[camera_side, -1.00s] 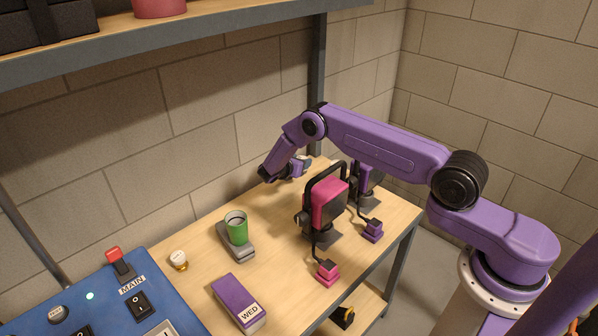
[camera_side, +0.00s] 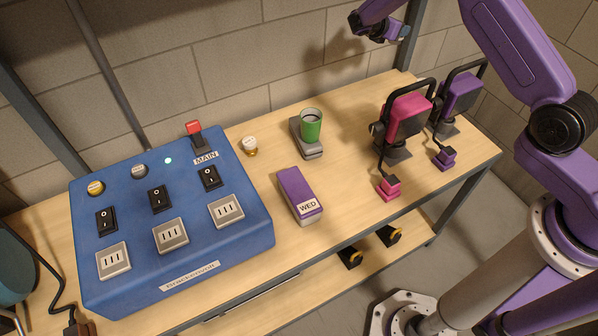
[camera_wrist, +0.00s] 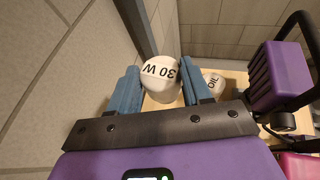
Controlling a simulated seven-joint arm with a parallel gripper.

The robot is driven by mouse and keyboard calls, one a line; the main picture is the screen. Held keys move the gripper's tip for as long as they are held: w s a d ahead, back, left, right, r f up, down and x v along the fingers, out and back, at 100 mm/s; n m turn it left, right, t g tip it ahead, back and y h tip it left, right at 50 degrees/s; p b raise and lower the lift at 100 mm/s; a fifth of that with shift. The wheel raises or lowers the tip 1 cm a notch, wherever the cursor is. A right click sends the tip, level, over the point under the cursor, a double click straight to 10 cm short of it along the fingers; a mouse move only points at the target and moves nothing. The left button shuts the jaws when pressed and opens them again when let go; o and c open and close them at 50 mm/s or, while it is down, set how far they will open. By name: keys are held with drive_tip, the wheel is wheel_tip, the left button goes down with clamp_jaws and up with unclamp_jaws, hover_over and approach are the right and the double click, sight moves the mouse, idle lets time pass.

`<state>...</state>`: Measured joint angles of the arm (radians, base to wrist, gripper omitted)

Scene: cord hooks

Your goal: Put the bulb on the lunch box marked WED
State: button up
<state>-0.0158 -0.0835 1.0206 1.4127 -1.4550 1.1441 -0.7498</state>
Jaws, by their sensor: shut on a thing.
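My gripper (camera_wrist: 161,88) is shut on a white bulb (camera_wrist: 161,76) marked 30 W, held between its blue fingers. In the side view my gripper (camera_side: 402,32) is high above the back of the bench, and the bulb cannot be made out there. The lunch box (camera_side: 296,188) is purple with a white WED label and lies flat on the bench, left of and well below my gripper. Its visible top is bare.
A green cup (camera_side: 311,128) stands on a grey base behind the lunch box. A small white-and-gold item (camera_side: 250,146) sits beside the blue switch panel (camera_side: 150,225). Pink (camera_side: 408,115) and purple (camera_side: 458,95) lamp-like units stand at right. Another white round thing (camera_wrist: 213,84) is partly hidden.

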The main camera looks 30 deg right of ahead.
drive_tip(key=shift+r, duration=0.85)
drive_tip(key=s+a+f+n+t+y, duration=0.1)
drive_tip(key=s+a+n+t+y, duration=0.3)
drive_tip(key=a, duration=0.9)
drive_tip(key=s+a+f+n+t, duration=0.15)
drive_tip(key=s+a, duration=0.45)
drive_tip(key=a, duration=0.6)
drive_tip(key=s+a+r+n+t+y, duration=0.1)
drive_tip(key=s+a+n+y, duration=0.2)
drive_tip(key=s, duration=0.5)
drive_tip(key=s+a+n+t+y, duration=0.2)
drive_tip(key=s+a+n+y, duration=0.15)
drive_tip(key=s, duration=0.45)
drive_tip(key=s+a+r+n+t+y, duration=0.15)
drive_tip(key=s+n+y, duration=0.25)
drive_tip(key=s, duration=0.5)
hover_over(303, 195)
drive_tip(key=shift+g, duration=0.3)
drive_tip(key=f, duration=1.4)
drive_tip(key=shift+s+d+f, duration=0.25)
drive_tip(key=shift+s+f, duration=0.05)
drive_tip(key=shift+w+a+f, duration=0.2)
drive_tip(key=shift+w+f, duration=0.05)
drive_tip(key=shift+f, duration=1.7)
